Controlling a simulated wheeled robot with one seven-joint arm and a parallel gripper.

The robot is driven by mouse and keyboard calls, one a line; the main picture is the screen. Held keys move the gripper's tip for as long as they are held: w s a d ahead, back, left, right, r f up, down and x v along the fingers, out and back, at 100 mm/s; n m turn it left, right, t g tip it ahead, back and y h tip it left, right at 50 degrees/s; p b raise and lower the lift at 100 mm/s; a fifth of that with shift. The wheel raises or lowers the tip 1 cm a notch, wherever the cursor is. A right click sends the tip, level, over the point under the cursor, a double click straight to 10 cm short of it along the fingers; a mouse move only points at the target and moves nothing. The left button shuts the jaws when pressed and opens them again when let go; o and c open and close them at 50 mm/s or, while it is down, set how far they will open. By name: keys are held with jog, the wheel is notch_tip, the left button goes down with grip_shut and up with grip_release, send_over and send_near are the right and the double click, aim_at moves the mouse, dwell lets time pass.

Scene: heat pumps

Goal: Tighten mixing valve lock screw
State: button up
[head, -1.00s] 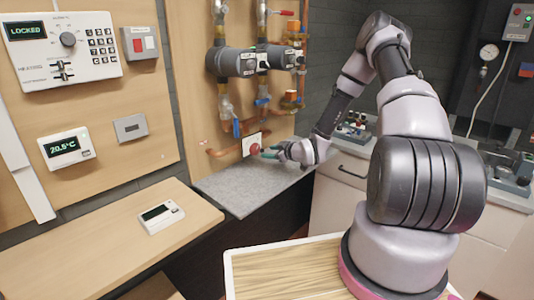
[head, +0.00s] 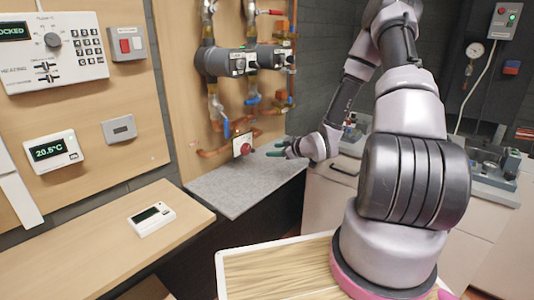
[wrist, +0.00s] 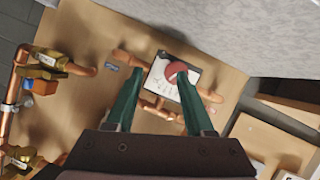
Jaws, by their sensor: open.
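The mixing valve shows as a red knob (head: 246,148) on a white plate (head: 237,147), low on the wooden pipe board. In the wrist view the red knob (wrist: 177,70) and the marked white plate (wrist: 164,88) lie beyond my fingers. My gripper (head: 277,149) is open, with its green fingers to the right of the knob and apart from it. In the wrist view my gripper (wrist: 157,76) has nothing between its fingers, and the right fingertip overlaps the knob's edge in the picture. I cannot make out the lock screw.
Copper pipes (head: 213,153) flank the valve, with dark pumps (head: 222,62) above. A grey slab (head: 235,190) lies below the valve and is clear. A wooden shelf (head: 95,245) with a white thermostat (head: 150,219) stands at the left.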

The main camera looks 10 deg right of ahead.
jog(key=s+d+r+m+g+h, duration=0.1)
jog(key=s+d+r+m+h, duration=0.15)
jog(key=r, duration=0.55)
jog(key=s+d+r+m+g+h, duration=0.15)
jog(key=s+r, duration=0.25)
jog(key=r, duration=0.4)
jog(key=s+d+r+m+g+h, duration=0.1)
jog(key=s+d+r+m+h, duration=0.15)
jog(key=r, duration=0.55)
jog(key=s+a+r+m+g+y, duration=0.2)
jog(key=s+a+r+m, duration=0.15)
jog(key=s, duration=0.55)
jog(key=s+a+r+m+g+y, duration=0.25)
jog(key=s+a, duration=0.25)
jog(key=s, duration=0.3)
jog(key=w+a+f+m+g+y, duration=0.35)
jog(key=w+a+f+y, duration=0.45)
jog(key=w, duration=0.3)
jog(key=w+d+f+m+t+y, duration=0.2)
jog(key=w+f+m+t+y, duration=0.3)
jog(key=w+f, duration=0.45)
jog(key=m+t+h, duration=0.6)
jog(key=m+t, duration=0.3)
send_near(254, 152)
jog(key=shift+v, duration=1.2)
jog(key=shift+a, duration=0.2)
jog(key=x, duration=1)
jog(key=shift+w+r, duration=0.1)
jog(key=shift+w, duration=0.2)
